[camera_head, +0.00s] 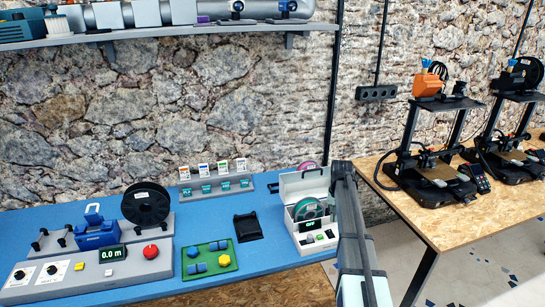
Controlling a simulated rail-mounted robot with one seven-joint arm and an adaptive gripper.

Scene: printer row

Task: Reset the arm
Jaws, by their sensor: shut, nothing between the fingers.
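No fingertips of my gripper can be made out in the head view, so I cannot see its jaws. A long dark and grey form reaches up from the bottom edge, right of the middle, beside the white box. It may be part of my arm, but I cannot tell for sure. Nothing is seen held in any fingers.
The blue bench (262,247) bears a black spool (147,204), a blue device (97,233), a red button (151,251), a green board (212,268), a black tray (248,228) and an open white box (291,187). Printers (436,160) stand on the wooden table (425,223) at right.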

